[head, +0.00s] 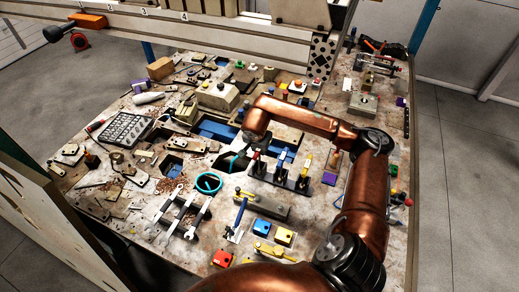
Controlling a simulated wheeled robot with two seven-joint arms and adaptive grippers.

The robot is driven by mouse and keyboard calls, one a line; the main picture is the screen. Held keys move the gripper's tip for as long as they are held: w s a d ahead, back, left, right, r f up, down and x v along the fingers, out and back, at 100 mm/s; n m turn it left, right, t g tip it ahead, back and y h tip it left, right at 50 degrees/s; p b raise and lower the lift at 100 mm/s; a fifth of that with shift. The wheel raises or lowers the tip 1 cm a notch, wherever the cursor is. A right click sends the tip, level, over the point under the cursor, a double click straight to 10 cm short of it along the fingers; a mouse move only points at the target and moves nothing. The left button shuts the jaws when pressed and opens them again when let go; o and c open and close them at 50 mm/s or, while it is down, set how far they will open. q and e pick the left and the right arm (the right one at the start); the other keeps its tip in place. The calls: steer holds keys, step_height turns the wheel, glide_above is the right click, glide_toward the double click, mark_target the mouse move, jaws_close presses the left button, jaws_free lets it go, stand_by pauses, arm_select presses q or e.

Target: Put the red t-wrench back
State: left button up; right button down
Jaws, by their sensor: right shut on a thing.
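My right arm comes in from the lower right and bends over the table, and its forearm ends above the middle. The right gripper (246,150) is small and dark there, pointing down. It is shut on the red t-wrench (257,154), whose red part shows beside the fingers at the left end of a dark rack (291,182). I cannot tell whether the wrench is seated in the rack or just above it. My left gripper is not in view.
Several open-end wrenches (184,213) and a teal ring (208,183) lie left of the rack. In front are a blue-handled tool (240,214) and red, blue and yellow blocks (222,258). A beam crosses the back. The table is crowded, with little free room.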

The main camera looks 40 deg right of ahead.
steer(key=shift+f, duration=0.15)
steer(key=c, duration=1.8)
jaws_free()
steer(key=v, duration=1.2)
